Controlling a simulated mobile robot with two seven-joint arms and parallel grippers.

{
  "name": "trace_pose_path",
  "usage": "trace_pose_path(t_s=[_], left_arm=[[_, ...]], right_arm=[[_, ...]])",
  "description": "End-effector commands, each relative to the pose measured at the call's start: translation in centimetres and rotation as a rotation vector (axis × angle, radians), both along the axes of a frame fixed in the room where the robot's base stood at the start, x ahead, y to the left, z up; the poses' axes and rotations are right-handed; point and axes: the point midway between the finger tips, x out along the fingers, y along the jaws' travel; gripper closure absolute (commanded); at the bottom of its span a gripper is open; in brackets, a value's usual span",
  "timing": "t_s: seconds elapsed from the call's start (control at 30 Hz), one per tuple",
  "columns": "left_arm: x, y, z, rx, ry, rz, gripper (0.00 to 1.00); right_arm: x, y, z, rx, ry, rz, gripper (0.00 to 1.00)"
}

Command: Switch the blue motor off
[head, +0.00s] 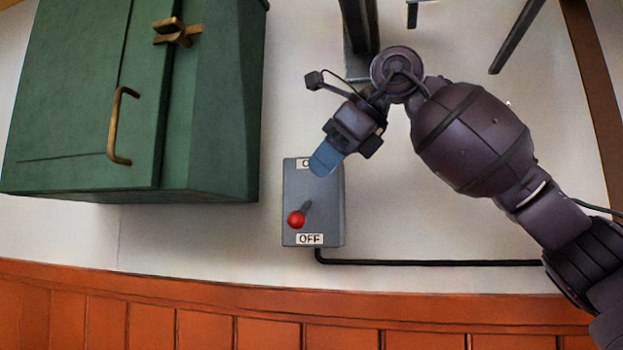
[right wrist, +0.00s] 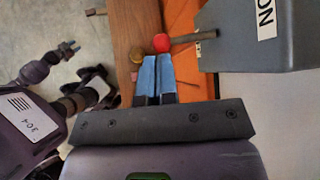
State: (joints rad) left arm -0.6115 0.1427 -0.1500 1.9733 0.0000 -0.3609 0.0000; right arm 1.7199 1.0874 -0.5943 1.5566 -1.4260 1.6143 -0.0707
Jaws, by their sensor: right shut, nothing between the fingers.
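A grey switch box (head: 331,205) hangs on the wall, with an OFF label (head: 310,239) at its bottom and a partly hidden label at its top. Its short lever carries a red knob (head: 296,219), which appears below and left of the lever's base, nearer OFF. My right gripper (head: 322,162) is shut and empty, its blue fingers in front of the box's upper part, above the knob. In the right wrist view the blue fingertips (right wrist: 157,58) are close to the red knob (right wrist: 161,43); contact is unclear. An ON label (right wrist: 265,18) shows there. No blue motor is visible.
A green cabinet (head: 80,90) with a brass handle (head: 117,125) is left of the box. A black cable (head: 440,263) runs right from the box's bottom. Orange panelling (head: 210,325) lies below. The wall between box and cabinet is clear but narrow.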

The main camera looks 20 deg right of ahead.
Motion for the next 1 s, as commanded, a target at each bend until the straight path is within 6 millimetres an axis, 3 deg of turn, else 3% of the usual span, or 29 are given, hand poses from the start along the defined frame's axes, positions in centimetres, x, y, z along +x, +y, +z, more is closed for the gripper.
trace_pose_path(t_s=[0.2, 0.4, 1.0], left_arm=[[0.1, 0.0, -0.1, 0.000, -0.003, 0.000, 0.57], [0.3, -0.1, 0.0, -0.001, -0.007, -0.001, 0.57], [0.4, -0.1, 0.1, -0.001, -0.010, -0.002, 0.57]], right_arm=[[-2.3, -2.0, 2.9, 0.002, -0.002, -0.003, 1.00], [-3.6, -3.2, 4.6, 0.002, 0.000, -0.002, 1.00], [-4.0, -3.6, 5.1, 0.001, 0.000, -0.001, 1.00]])
